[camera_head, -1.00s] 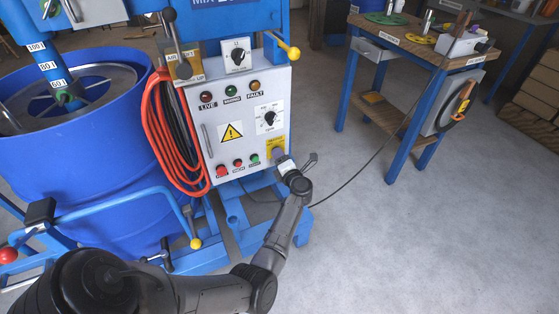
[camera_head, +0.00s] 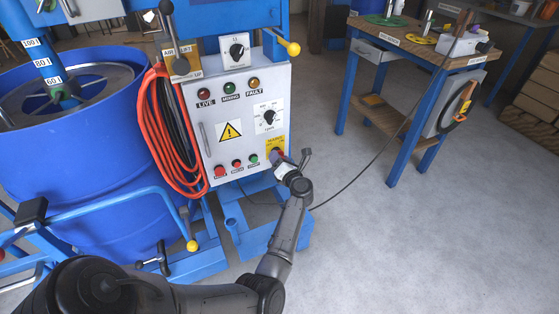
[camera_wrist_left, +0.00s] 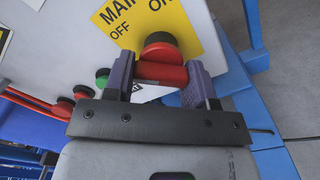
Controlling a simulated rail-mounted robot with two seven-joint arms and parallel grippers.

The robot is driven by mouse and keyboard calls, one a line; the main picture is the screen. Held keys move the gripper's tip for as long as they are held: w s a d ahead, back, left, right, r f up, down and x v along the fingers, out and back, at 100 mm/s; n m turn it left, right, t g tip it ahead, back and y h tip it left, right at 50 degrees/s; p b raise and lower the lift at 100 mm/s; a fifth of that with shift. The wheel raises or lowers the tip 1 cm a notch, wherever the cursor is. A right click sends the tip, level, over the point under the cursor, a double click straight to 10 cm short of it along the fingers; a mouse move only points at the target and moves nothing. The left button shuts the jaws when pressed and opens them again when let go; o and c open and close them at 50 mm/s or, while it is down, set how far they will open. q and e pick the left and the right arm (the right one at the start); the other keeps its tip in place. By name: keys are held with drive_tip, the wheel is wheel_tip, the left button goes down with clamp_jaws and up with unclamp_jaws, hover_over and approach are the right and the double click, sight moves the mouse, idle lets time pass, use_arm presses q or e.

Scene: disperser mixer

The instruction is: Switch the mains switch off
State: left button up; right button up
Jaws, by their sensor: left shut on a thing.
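The mains switch has a red handle (camera_wrist_left: 161,73) on a yellow label (camera_wrist_left: 184,32) marked OFF and ON in the left wrist view. In the head view, its yellow label (camera_head: 275,143) is at the lower right of the grey control box (camera_head: 210,138). My left gripper (camera_head: 280,156) is at the switch, with its fingers at the two ends of the red handle. The left wrist view shows the gripper (camera_wrist_left: 155,80) shut on the handle. The handle lies crosswise between the fingers. I cannot tell the exact switch position. My right gripper is not in view.
Red, black and green buttons (camera_head: 237,163) sit left of the switch. An orange cable coil (camera_head: 160,140) hangs on the box's left side. A blue drum (camera_head: 90,160) stands left. A workbench (camera_head: 400,45) stands at the right.

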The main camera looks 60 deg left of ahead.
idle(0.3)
use_arm(q)
drive_tip(key=o, duration=0.9)
drive_tip(key=shift+o, duration=0.2)
drive_tip(key=s+d+p, duration=0.1)
drive_tip(key=d+p, duration=0.4)
drive_tip(key=d, duration=0.7)
drive_tip(key=shift+s, duration=0.15)
